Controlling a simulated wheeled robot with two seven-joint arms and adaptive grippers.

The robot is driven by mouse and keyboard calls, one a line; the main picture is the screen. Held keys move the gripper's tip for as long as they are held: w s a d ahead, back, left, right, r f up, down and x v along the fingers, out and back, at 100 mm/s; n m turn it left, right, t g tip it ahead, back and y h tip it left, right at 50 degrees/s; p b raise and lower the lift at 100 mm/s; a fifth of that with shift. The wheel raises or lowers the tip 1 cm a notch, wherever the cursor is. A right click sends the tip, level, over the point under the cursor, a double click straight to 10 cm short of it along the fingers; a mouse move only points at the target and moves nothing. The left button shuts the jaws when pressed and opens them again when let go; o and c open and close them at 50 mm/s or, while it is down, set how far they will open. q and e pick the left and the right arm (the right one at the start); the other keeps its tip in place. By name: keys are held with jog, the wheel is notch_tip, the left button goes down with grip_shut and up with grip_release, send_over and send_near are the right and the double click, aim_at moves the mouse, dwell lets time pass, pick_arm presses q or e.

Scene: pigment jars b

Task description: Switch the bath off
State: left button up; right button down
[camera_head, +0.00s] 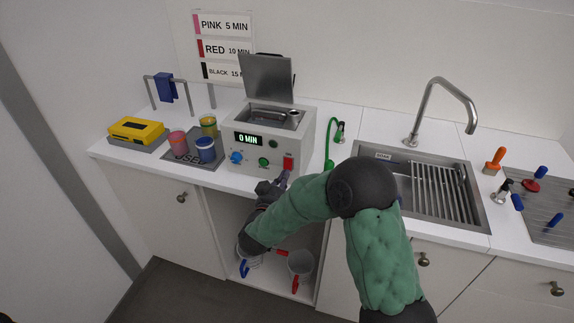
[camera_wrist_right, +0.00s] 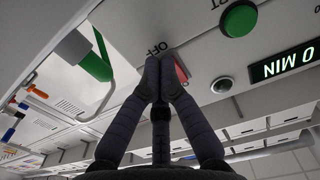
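The bath (camera_head: 262,155) is a pale box on the counter with its lid (camera_head: 268,77) raised. Its green display (camera_head: 249,139) reads 0 MIN. A red switch (camera_head: 288,162) is at the lower right of its front. My right gripper (camera_head: 282,180) is just below the switch. In the right wrist view its two fingers (camera_wrist_right: 161,75) come together at the tips, with nothing seen between them. They partly hide the red switch (camera_wrist_right: 180,71), beside the OFF lettering. I cannot tell whether they touch it or which way it is set. My left gripper is not in view.
Left of the bath are jars (camera_head: 206,149) on a grey mat and a yellow box (camera_head: 137,129). A green hose (camera_head: 329,150) and a sink (camera_head: 420,165) are to the right. The bath also has a green button (camera_head: 264,162) and blue knob (camera_head: 236,157).

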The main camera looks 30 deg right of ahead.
jog(key=shift+w+d, duration=0.2)
jog(key=shift+d, duration=0.1)
jog(key=shift+a, duration=0.1)
jog(key=v, duration=1.5)
jog(key=shift+s+a+p, duration=0.2)
jog(key=shift+s+p, duration=0.1)
jog(key=shift+p, duration=0.05)
jog(key=shift+w+f, duration=0.1)
